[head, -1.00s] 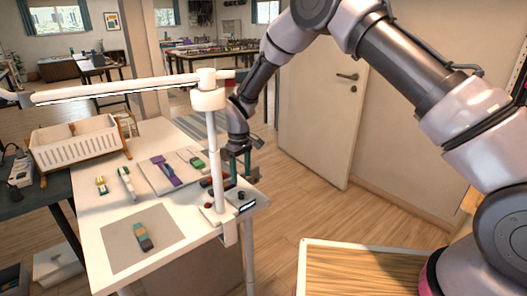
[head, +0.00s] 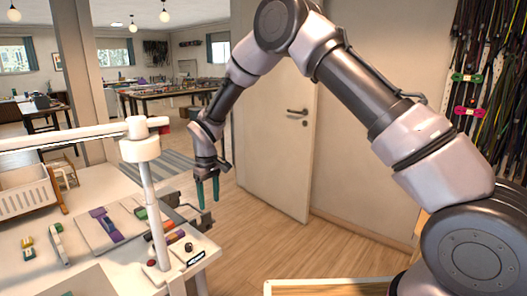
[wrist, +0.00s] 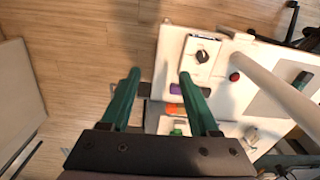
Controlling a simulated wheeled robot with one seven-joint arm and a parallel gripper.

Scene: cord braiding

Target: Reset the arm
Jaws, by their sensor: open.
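My gripper (head: 208,191) hangs fingers-down beside the right edge of the white worktable (head: 85,188), in front of the door. Its two green fingers are apart with nothing between them, as the wrist view (wrist: 158,80) also shows. Below it in the wrist view are the table's edge and a small white box with a black knob (wrist: 202,56). My arm reaches over from the right of the head view.
A white lamp post (head: 150,200) with a long horizontal bar stands on the table near my gripper. A red button (wrist: 235,77) is by its base. A purple piece (head: 105,225) lies on a board. The floor right of the table is clear to the door (head: 270,130).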

